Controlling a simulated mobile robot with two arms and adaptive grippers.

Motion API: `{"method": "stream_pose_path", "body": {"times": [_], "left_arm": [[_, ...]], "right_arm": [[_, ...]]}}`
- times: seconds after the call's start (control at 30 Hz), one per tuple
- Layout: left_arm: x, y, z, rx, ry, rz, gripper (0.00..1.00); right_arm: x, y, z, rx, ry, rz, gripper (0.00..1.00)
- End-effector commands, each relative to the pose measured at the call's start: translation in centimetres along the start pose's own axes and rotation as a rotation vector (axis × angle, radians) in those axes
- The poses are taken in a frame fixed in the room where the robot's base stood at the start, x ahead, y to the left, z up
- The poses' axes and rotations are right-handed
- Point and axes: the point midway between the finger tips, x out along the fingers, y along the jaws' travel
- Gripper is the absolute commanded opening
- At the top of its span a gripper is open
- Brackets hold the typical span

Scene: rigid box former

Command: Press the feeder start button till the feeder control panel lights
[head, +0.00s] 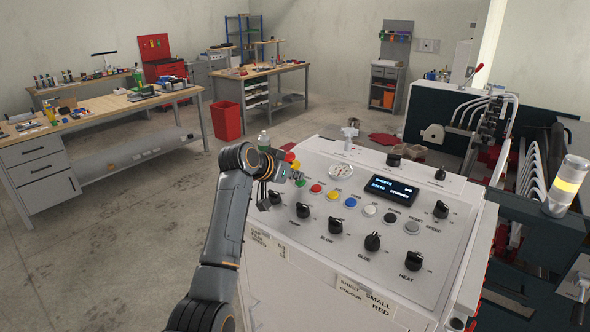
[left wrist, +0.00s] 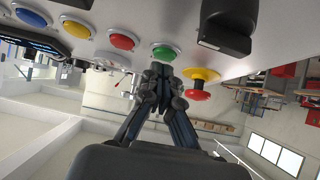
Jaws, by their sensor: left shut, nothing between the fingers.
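The feeder control panel (head: 338,246) is a sloped light-grey face with a row of coloured buttons, black knobs and a dark display (head: 390,189) showing pale blue text. The green button shows in the left wrist view (left wrist: 165,53), beside the red button (left wrist: 122,40); the red one also shows in the head view (head: 316,188). My left gripper (head: 298,176) is shut and empty at the panel's far left. In the left wrist view its fingertips (left wrist: 160,74) point at the green button's edge; I cannot tell whether they touch. My right gripper is out of view.
A red-and-yellow mushroom button (left wrist: 198,82) stands up close beside the fingertips. Black knobs (head: 303,210) lie along the panel front. Workbenches (head: 100,110) are far behind.

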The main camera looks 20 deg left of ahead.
Motion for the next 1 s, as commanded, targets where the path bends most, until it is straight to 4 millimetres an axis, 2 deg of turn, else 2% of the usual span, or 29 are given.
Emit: {"method": "stream_pose_path", "body": {"times": [0.43,0.63,1.0], "left_arm": [[0.6,0.0,0.7,-0.001,-0.001,-0.001,0.00],[1.8,-0.1,2.1,0.001,-0.003,-0.002,0.00],[2.0,0.1,2.4,-0.003,-0.016,0.003,0.00]], "right_arm": [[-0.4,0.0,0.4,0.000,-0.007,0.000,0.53],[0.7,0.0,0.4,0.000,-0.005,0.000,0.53],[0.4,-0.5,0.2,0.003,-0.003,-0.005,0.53]]}}
